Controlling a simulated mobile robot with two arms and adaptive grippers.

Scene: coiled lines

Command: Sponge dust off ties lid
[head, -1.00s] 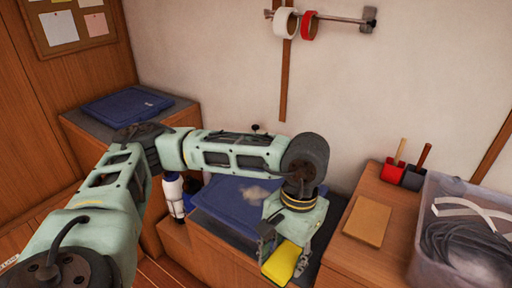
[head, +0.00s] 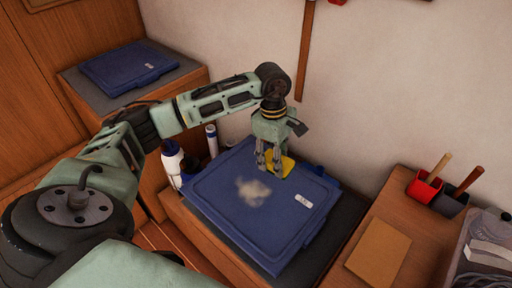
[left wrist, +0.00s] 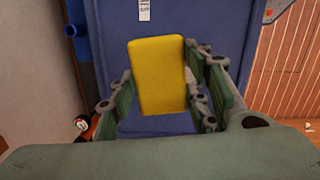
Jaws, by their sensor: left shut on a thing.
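A blue lid (head: 222,199) with a small white label (head: 304,201) lies on a dark-topped wooden bench. A pale patch of dust (head: 253,192) is on the lid, left of its middle. My left gripper (head: 269,167) is shut on a yellow sponge (head: 288,167) at the lid's far side, beyond the dust. In the left wrist view the sponge (left wrist: 157,76) sits between the fingers with the lid (left wrist: 111,60) behind it. I cannot tell whether the sponge touches the lid. My right gripper is out of view.
White bottles (head: 172,161) stand left of the lid. A second blue lid (head: 122,66) lies on a cabinet at the back left. On the right are a tan pad (head: 378,252), red (head: 424,188) and dark (head: 449,203) holders, and a clear bin (head: 455,262).

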